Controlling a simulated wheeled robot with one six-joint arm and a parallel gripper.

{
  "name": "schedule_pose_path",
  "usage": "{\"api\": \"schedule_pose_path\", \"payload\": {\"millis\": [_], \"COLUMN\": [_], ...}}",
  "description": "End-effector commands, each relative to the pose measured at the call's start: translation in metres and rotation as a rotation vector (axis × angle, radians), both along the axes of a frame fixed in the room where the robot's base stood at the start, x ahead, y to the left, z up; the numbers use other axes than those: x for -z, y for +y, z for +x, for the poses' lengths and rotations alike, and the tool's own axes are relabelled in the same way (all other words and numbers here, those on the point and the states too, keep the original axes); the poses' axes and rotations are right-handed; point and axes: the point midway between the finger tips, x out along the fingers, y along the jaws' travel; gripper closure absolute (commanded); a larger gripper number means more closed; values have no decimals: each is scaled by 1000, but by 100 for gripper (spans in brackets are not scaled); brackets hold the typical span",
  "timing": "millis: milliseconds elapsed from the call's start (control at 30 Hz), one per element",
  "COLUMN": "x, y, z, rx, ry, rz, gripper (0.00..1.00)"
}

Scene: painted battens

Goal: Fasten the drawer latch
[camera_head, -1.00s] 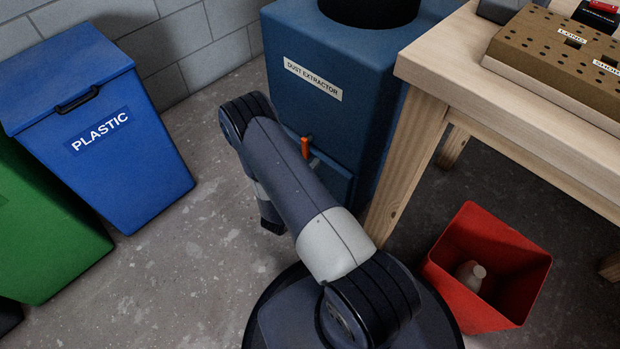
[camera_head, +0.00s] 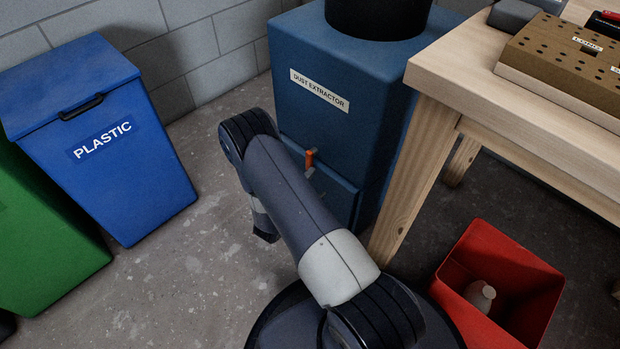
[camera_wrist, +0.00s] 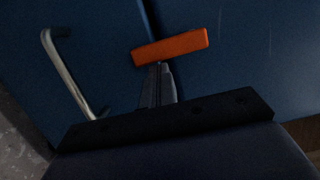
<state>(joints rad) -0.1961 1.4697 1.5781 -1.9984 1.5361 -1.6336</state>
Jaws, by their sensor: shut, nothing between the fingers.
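The dust extractor (camera_head: 345,130) is a blue cabinet with a drawer (camera_head: 342,203) low in its front. An orange latch bar (camera_head: 309,158) stands roughly upright at the drawer's top edge. In the wrist view, the latch bar (camera_wrist: 170,47) lies across the dark seam between the drawer front and the body. A pale drawer handle (camera_wrist: 66,72) is left of it. My gripper (camera_wrist: 157,70) is shut and empty, its tips close beside the latch bar's middle; I cannot tell whether they touch. My arm hides part of the drawer in the head view.
A wooden workbench (camera_head: 430,150) stands right of the extractor, its leg close to the drawer. A red bin (camera_head: 470,315) holding a pale bottle is below the bench. Blue (camera_head: 120,170) and green (camera_head: 40,245) bins stand left. Bare floor (camera_head: 205,260) lies between.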

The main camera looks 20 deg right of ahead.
Motion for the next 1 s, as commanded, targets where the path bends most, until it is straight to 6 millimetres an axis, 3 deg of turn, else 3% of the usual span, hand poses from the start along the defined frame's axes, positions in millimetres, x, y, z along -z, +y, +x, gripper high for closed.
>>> {"api": "schedule_pose_path", "payload": {"millis": [433, 1000], "x": [-5, -1], "y": [13, 81], "z": [2, -57], "rx": [-20, -6], "ry": [-14, -2], "rz": [4, 2], "gripper": [100, 100]}}
